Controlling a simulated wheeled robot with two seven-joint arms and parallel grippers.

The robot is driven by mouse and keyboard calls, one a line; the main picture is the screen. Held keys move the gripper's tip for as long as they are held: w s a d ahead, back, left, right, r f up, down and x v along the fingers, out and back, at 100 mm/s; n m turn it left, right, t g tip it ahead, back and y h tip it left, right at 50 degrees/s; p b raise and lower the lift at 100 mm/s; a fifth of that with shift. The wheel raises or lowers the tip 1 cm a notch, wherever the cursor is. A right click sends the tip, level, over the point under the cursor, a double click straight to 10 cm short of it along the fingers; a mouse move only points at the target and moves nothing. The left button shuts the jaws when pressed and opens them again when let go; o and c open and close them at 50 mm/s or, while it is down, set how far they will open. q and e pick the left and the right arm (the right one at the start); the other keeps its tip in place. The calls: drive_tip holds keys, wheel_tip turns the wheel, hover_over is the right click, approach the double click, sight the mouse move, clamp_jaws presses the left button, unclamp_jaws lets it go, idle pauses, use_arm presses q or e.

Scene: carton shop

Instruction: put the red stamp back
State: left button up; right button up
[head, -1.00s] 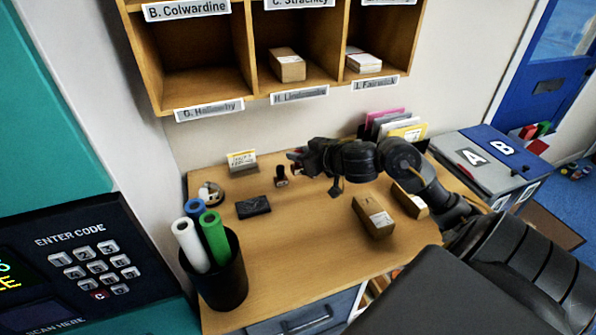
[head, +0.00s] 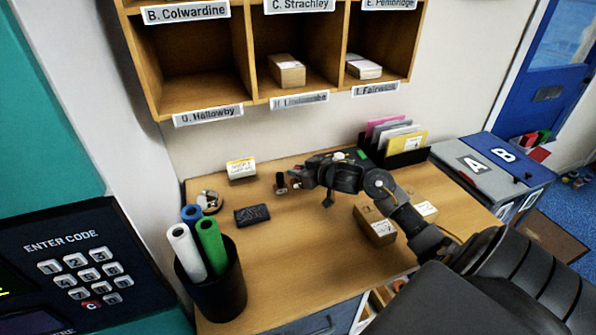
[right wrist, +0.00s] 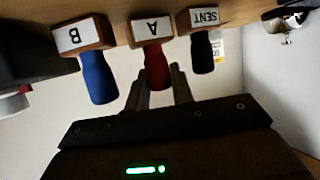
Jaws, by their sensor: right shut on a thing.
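The red stamp (right wrist: 157,65), with a block marked A, stands between the blue stamp (right wrist: 97,75) marked B and the black stamp (right wrist: 202,50) marked SENT in the right wrist view. My right gripper (right wrist: 160,90) is shut on the red handle. The block appears level with its neighbours at the desk, but I cannot tell if it touches the desk. In the head view my right gripper (head: 303,177) is at the back of the desk, just right of the black stamp (head: 281,183), and hides most of the stamps. My left gripper is out of view.
A dark ink pad (head: 252,214), a tape dispenser (head: 209,201) and a card sign (head: 241,169) are on the desk's left. A cup with rolls (head: 222,290) stands in front. Cartons (head: 376,226) lie under my right arm. The front middle of the desk is clear.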

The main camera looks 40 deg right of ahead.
drive_tip(key=shift+f, duration=0.15)
drive_tip(key=o, duration=0.5)
drive_tip(key=shift+r, duration=0.2)
drive_tip(key=v, duration=1.2)
